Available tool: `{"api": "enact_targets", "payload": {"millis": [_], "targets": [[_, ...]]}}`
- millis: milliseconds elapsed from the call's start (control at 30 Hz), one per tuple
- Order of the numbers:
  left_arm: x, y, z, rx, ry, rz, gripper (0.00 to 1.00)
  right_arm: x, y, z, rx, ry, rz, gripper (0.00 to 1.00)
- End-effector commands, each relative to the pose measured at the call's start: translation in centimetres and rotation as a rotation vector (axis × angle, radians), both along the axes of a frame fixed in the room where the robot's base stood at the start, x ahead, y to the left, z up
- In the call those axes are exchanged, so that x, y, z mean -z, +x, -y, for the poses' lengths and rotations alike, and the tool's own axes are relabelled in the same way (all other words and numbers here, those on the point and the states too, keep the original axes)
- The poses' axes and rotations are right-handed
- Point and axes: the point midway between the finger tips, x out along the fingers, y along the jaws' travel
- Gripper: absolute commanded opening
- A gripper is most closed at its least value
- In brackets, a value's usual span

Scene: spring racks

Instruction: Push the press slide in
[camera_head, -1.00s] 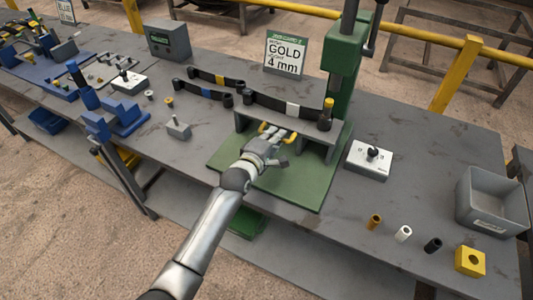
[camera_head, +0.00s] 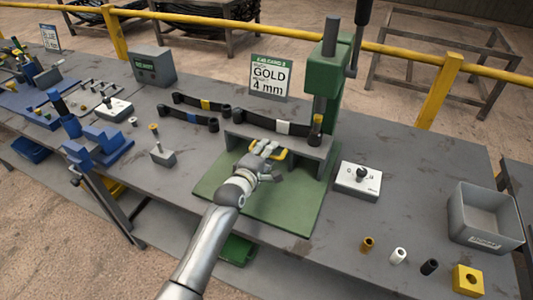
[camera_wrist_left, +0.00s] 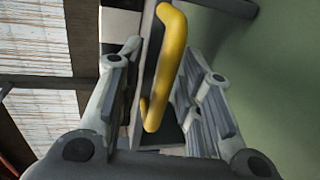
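The green press (camera_head: 326,85) stands on a green base plate (camera_head: 290,208) on the bench. Under its grey bridge is the slide's yellow handle (camera_head: 283,155), partly hidden by my left gripper. My left gripper (camera_head: 265,149) is at the handle, in front of the bridge opening. In the left wrist view its two fingers (camera_wrist_left: 160,95) stand apart, with the yellow handle (camera_wrist_left: 172,50) between them. I see space between the fingers and cannot tell whether either one touches the handle. The slide body is mostly hidden. My right gripper is not in view.
Black strips with yellow, blue and white bands (camera_head: 200,103) lie behind the press area. A white switch box (camera_head: 358,180), a grey bin (camera_head: 485,218), small coloured sleeves (camera_head: 398,255) and a yellow block (camera_head: 468,280) are on the right. A sign reads GOLD 4 mm (camera_head: 269,77).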

Motion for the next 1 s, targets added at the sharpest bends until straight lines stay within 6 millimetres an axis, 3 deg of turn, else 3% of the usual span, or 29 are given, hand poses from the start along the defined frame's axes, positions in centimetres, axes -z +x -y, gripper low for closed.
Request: {"api": "enact_targets", "payload": {"millis": [367, 1000], "targets": [[0.0, -0.8, -0.4, 0.0, 0.0, -0.002, 0.33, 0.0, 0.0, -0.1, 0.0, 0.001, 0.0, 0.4], [-2.0, -9.2, -4.6, 0.0, 0.0, -0.003, 0.33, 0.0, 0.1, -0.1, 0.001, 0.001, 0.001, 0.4]]}}
